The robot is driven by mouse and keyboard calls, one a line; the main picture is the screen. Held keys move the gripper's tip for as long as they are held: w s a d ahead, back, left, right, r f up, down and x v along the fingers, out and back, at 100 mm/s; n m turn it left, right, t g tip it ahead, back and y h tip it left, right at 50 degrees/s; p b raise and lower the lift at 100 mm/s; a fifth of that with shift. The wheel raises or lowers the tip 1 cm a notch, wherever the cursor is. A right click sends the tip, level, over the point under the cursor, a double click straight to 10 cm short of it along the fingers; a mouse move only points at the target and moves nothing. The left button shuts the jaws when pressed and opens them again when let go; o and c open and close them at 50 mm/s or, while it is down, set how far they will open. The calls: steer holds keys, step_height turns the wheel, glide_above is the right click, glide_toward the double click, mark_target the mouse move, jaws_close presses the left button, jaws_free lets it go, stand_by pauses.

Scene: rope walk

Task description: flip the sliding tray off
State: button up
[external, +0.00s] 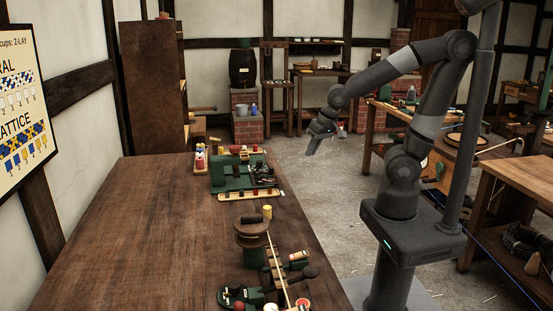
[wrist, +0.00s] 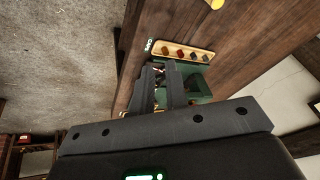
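A green machine (external: 232,172) sits on the long wooden table, with dark parts on its right side; I cannot tell which part is the sliding tray. A pale wooden strip (external: 250,194) with several small coloured knobs lies along its near side. The strip (wrist: 180,52) also shows in the wrist view, just beyond my fingertips, with a small label at its left end. My gripper (external: 313,148) hangs in the air right of the table, apart from the machine. In the wrist view my gripper (wrist: 163,74) shows a gap between its fingers, holds nothing, and hides part of the green machine.
The long table (external: 120,230) is bare on its left. Nearer than the machine stand a yellow cylinder (external: 267,211), a round brown-topped stand (external: 251,231) and a green tool (external: 240,295) at the front. Skittle-like coloured pieces (external: 200,158) stand at the machine's left.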

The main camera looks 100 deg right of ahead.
steer(key=d+f+m, duration=0.1)
steer(key=d, duration=0.2)
steer(key=d+f+m+h, duration=0.1)
steer(key=d, duration=0.2)
steer(key=d+f+m, duration=0.2)
steer(key=d, duration=0.1)
steer(key=shift+w+d+h, duration=0.1)
steer(key=shift+d+h, duration=0.2)
steer(key=shift+h, duration=0.1)
jaws_close()
steer(key=s+d+f+m+t+h, duration=0.1)
steer(key=d+f+m, duration=0.2)
steer(key=d, duration=0.7)
steer(key=shift+s+f+m, duration=0.3)
steer(key=shift+f+m, duration=0.1)
steer(key=shift+f, duration=0.55)
steer(key=x, duration=0.3)
steer(key=w+x, duration=0.1)
steer(key=x, duration=0.3)
steer(key=w+r+x, duration=0.1)
steer(key=x, duration=0.3)
steer(key=shift+d, duration=0.1)
steer(key=shift+w+d, duration=0.15)
steer(key=shift+w, duration=0.6)
